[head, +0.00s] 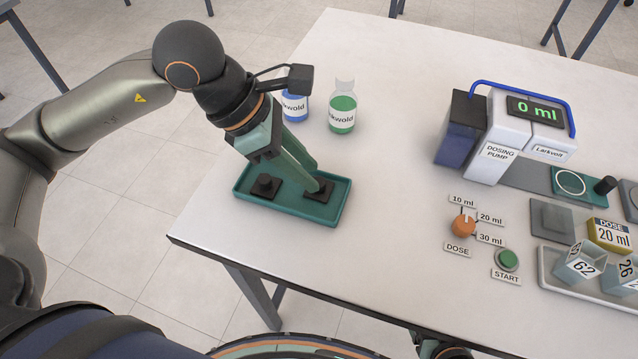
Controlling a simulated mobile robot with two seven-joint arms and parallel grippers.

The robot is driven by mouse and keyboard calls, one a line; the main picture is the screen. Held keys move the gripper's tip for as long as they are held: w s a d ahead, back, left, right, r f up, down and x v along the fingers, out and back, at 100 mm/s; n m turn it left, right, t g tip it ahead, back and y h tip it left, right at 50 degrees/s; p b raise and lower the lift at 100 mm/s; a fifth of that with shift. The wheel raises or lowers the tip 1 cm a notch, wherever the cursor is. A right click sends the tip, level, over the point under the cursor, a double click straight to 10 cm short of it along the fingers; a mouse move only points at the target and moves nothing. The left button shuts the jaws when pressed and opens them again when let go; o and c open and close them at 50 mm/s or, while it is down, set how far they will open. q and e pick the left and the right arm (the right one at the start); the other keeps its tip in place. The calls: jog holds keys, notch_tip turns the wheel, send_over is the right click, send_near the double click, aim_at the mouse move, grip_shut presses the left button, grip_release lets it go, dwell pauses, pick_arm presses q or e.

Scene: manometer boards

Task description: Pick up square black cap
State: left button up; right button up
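Two square black caps with knobs sit in a teal tray (240,190) near the table's left edge. The left cap (263,187) stands free. My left gripper (319,186) reaches down from the upper left, with its green fingertips at the knob of the right cap (313,194). The fingers hide part of this cap, which appears to rest in the tray. I cannot tell whether the fingers are closed on its knob. The fingers of my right gripper are not in view.
Two bottles, blue-labelled (294,106) and green (342,112), stand behind the tray. The table's middle is clear.

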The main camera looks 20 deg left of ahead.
aim_at(326, 187)
pick_arm(q)
jog(key=shift+x, duration=1.25)
grip_shut()
jog(key=shift+r, duration=0.1)
